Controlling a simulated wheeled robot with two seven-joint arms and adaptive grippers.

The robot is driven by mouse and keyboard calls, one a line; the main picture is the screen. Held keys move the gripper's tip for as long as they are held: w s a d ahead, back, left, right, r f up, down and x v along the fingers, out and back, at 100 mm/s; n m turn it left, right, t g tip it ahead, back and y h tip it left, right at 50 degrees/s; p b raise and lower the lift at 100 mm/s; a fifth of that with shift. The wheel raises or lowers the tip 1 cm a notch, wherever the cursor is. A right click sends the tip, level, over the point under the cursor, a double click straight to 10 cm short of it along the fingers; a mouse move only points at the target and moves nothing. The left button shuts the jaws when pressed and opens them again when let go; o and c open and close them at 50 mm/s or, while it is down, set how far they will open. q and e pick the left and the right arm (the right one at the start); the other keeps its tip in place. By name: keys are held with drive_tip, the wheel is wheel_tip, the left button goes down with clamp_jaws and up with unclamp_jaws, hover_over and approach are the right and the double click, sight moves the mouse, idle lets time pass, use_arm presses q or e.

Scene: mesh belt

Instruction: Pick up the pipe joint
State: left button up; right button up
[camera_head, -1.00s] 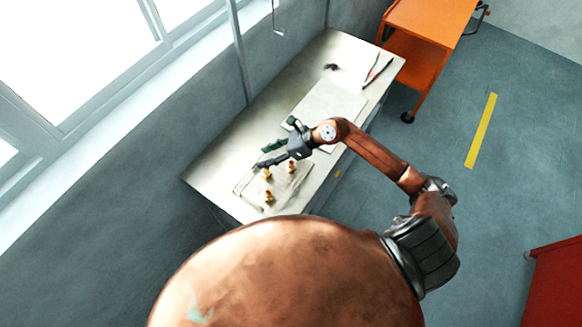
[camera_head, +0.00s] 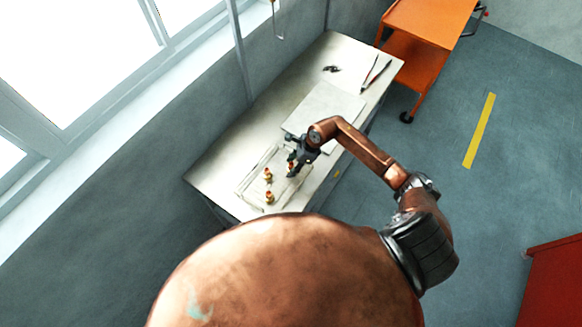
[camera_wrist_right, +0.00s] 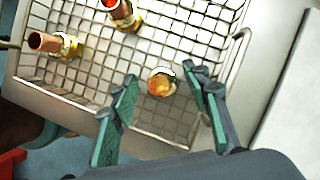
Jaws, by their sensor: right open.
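Several copper-and-brass pipe joints stand on a wire mesh tray (camera_head: 248,190) on the table. In the right wrist view one pipe joint (camera_wrist_right: 162,82) shows end-on between the fingertips of my right gripper (camera_wrist_right: 162,88). The fingers are apart, one on each side of it, and I cannot tell whether they touch it. A second joint (camera_wrist_right: 55,44) is at the left and a third (camera_wrist_right: 121,12) at the top. In the head view my right gripper (camera_head: 295,168) is over the tray's right part and partly hides the nearest joint. Two joints (camera_head: 268,175) (camera_head: 269,197) show left of it. My left gripper is not seen.
The mesh tray's raised wire rim (camera_wrist_right: 238,60) runs close to my right gripper's finger. A pale flat board (camera_head: 325,108) lies beside the tray. Pliers-like tools (camera_head: 376,73) and a small dark item (camera_head: 331,69) lie at the table's far end. An orange cart (camera_head: 425,50) stands beyond.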

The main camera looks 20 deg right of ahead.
drive_tip(key=shift+a+f, duration=0.1)
drive_tip(key=shift+f, duration=0.1)
drive_tip(key=shift+c, duration=0.5)
clamp_jaws()
